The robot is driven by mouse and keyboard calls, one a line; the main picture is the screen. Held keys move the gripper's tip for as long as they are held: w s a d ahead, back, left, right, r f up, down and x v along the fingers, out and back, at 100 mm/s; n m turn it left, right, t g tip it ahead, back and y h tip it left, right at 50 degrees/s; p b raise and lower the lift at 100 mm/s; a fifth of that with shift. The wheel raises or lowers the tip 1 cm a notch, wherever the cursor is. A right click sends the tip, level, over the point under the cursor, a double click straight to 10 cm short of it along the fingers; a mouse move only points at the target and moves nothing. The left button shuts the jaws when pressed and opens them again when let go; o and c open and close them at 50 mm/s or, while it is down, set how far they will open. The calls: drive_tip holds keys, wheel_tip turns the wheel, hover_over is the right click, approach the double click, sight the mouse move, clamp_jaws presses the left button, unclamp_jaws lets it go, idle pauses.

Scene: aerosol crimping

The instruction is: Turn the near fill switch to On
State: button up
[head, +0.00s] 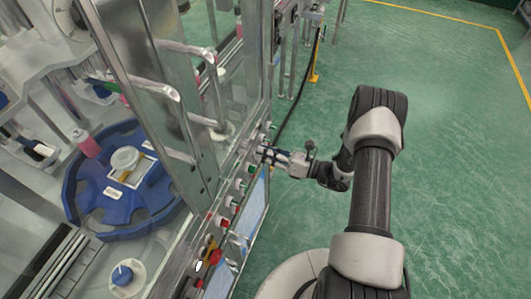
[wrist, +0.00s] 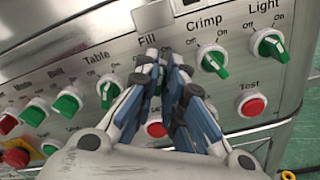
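The Fill switch (wrist: 160,76) is a green knob under the "Fill" label on the slanted metal control panel (wrist: 222,27) in the wrist view. Only a little green shows between my fingers, so the pointer's setting is hidden. My gripper (wrist: 162,64) has its blue-and-grey fingers drawn close together, with the tips at the knob on both sides. It appears shut on the knob. In the head view, my gripper (head: 268,152) reaches the panel from the right, and the knob is hard to make out there.
The Table switch (wrist: 109,91) is left of my fingers and the Crimp switch (wrist: 212,60) right. The Light switch (wrist: 269,44) and red Test button (wrist: 251,105) are farther right. A red emergency stop (wrist: 17,156) is lower left. Green floor (head: 455,120) lies clear right.

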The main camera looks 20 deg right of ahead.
drive_tip(key=o, duration=0.4)
drive_tip(key=shift+c, duration=0.2)
drive_tip(key=v, duration=1.2)
